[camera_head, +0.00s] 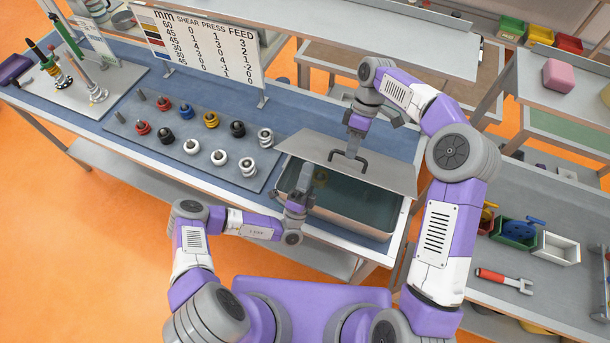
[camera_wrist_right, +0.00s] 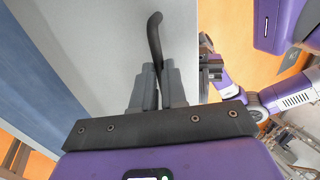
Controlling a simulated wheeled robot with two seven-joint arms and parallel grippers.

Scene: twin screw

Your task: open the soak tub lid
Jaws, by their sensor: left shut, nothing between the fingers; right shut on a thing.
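The soak tub (camera_head: 372,229) is a grey metal tub at the right end of the bench, holding dark liquid. Its flat grey lid (camera_head: 392,176) is raised and tilted over the far part, leaving the near part uncovered. My right gripper (camera_head: 350,150) is shut on the lid's black handle (camera_head: 362,168). In the right wrist view, the fingers (camera_wrist_right: 157,88) close around the dark handle (camera_wrist_right: 155,38), with the pale lid (camera_wrist_right: 100,45) behind. My left gripper (camera_head: 306,168) is shut and empty at the tub's near left, close to the lid's lower edge; contact cannot be told.
A grey board (camera_head: 180,148) with several coloured and white rings lies left of the tub. A number sign (camera_head: 205,48) stands behind it. A side table at right holds small bins (camera_head: 515,232) and a red-handled tool (camera_head: 503,280).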

